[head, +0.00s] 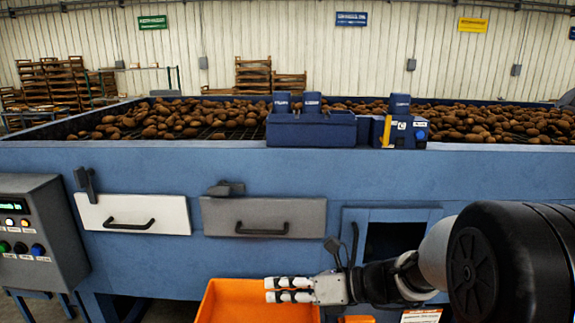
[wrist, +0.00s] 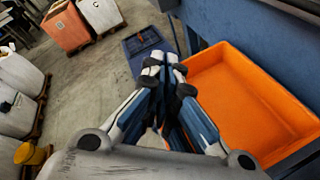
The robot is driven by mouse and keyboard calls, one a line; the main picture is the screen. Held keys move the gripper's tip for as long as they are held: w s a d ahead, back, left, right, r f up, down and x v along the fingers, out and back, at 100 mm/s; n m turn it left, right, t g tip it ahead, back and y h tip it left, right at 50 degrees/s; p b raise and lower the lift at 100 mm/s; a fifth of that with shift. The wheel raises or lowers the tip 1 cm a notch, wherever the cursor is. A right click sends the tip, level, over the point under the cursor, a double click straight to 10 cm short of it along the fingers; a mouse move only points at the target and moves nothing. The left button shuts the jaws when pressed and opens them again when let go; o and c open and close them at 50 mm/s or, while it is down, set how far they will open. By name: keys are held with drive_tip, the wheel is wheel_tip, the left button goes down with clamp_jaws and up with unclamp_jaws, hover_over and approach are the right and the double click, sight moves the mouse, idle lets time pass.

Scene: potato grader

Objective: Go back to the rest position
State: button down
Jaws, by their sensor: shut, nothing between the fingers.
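My gripper (head: 270,290) is shut and empty in the head view. It reaches in from the right, pointing left, and shows in front of the orange bin (head: 232,296) below the grey drawer. In the wrist view my gripper (wrist: 163,68) has its fingers together, with the orange bin (wrist: 275,142) just to their right. The inside of the bin that shows in the wrist view looks empty. I cannot tell the exact height of the fingers above the bin's rim.
The blue grader (head: 300,170) carries many potatoes (head: 190,118). A white drawer (head: 130,213), a grey drawer (head: 262,217) and a control box (head: 30,230) line its front.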

drive_tip(key=s+d+n+g+h+b, duration=0.1)
drive_tip(key=s+d+n+h, duration=0.15)
drive_tip(key=s+n, duration=0.5)
drive_tip(key=s+d+n+g+h, duration=0.1)
drive_tip(key=s+n+g+h, duration=0.15)
drive_tip(key=s+n, duration=0.55)
drive_tip(key=s+d+n+t+h+b, duration=0.1)
drive_tip(key=s+d+n+t+h, duration=0.3)
drive_tip(key=s+d+n+h, duration=0.4)
drive_tip(key=s+d+f+n, duration=0.1)
drive_tip(key=s+d+n, duration=0.1)
drive_tip(key=d+n, duration=0.2)
drive_tip(key=shift+d, duration=0.15)
drive_tip(key=c, duration=2.3)
unclamp_jaws()
